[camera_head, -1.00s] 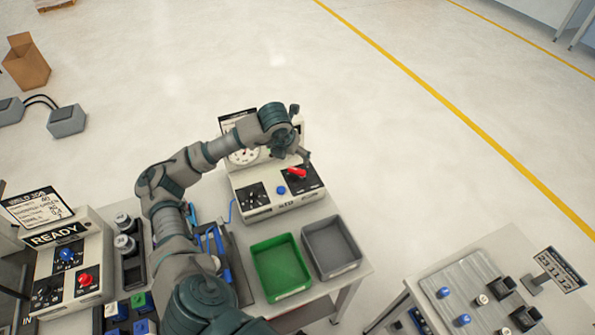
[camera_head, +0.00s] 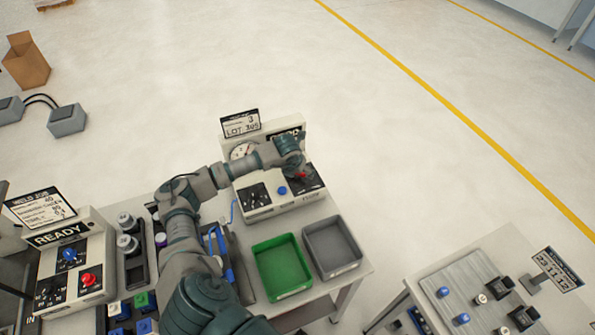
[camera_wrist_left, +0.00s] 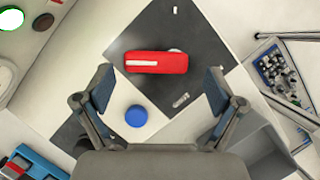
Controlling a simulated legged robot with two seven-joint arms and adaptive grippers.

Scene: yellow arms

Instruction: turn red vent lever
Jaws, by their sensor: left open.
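The red vent lever (camera_wrist_left: 156,62) lies on a dark square plate on the sloped front of the control box. In the left wrist view it is crosswise in the picture, between and just beyond my two fingertips. In the head view only a little red of the lever (camera_head: 302,175) shows below my gripper. My left gripper (camera_wrist_left: 159,90) is open, with a finger on each side of the lever's line, and holds nothing. In the head view the left gripper (camera_head: 299,170) is over the right half of the box panel. My right gripper is in neither view.
A blue button (camera_wrist_left: 136,116) sits beside the lever's plate. A green bin (camera_head: 282,266) and a grey bin (camera_head: 332,248) stand in front of the box. A gauge and a lot sign (camera_head: 240,124) are behind. Another control box (camera_head: 70,262) stands at left.

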